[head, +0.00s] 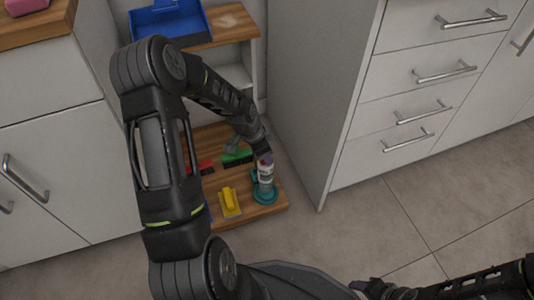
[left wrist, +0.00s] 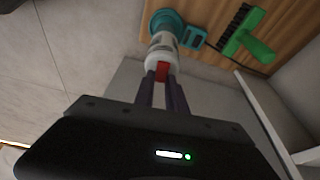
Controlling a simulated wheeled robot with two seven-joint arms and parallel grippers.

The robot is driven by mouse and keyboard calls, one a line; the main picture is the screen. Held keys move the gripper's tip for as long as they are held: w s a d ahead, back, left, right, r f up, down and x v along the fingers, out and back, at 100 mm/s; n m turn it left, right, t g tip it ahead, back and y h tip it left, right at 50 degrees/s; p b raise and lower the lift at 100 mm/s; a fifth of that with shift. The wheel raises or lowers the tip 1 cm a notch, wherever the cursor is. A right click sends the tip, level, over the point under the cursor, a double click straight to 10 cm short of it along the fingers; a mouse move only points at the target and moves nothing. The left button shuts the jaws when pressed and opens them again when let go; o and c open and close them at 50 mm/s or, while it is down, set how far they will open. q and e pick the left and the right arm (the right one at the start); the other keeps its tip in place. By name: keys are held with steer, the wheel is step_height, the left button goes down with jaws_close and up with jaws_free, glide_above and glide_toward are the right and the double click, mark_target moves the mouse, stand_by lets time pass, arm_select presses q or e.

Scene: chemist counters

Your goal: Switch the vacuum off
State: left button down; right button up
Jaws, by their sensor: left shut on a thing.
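The vacuum, a small upright device with a round teal base (head: 265,194) and a white body (head: 265,172), stands on a low wooden board. In the left wrist view its teal base (left wrist: 168,22) and white body (left wrist: 161,52) show, with a red part (left wrist: 162,72) at the near end. My left gripper (left wrist: 162,84) is shut, its dark fingers on the red part. In the head view my left gripper (head: 264,157) is at the device's top, partly covering it. Part of my right arm shows at the bottom right; its jaw opening is unclear.
The low wooden board (head: 270,212) also bears a yellow tool (head: 229,201), a green brush (head: 237,156) and a red item (head: 206,167). A blue dustpan (head: 170,25) lies on the shelf above. A white drawer cabinet (head: 330,110) stands right. Tiled floor (head: 400,200) is clear.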

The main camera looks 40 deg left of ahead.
arm_select(q)
steer(key=c, duration=1.4)
jaws_free()
steer(key=shift+o, duration=0.2)
steer(key=p+v, duration=0.3)
steer(key=v, duration=0.4)
steer(key=shift+r, duration=0.35)
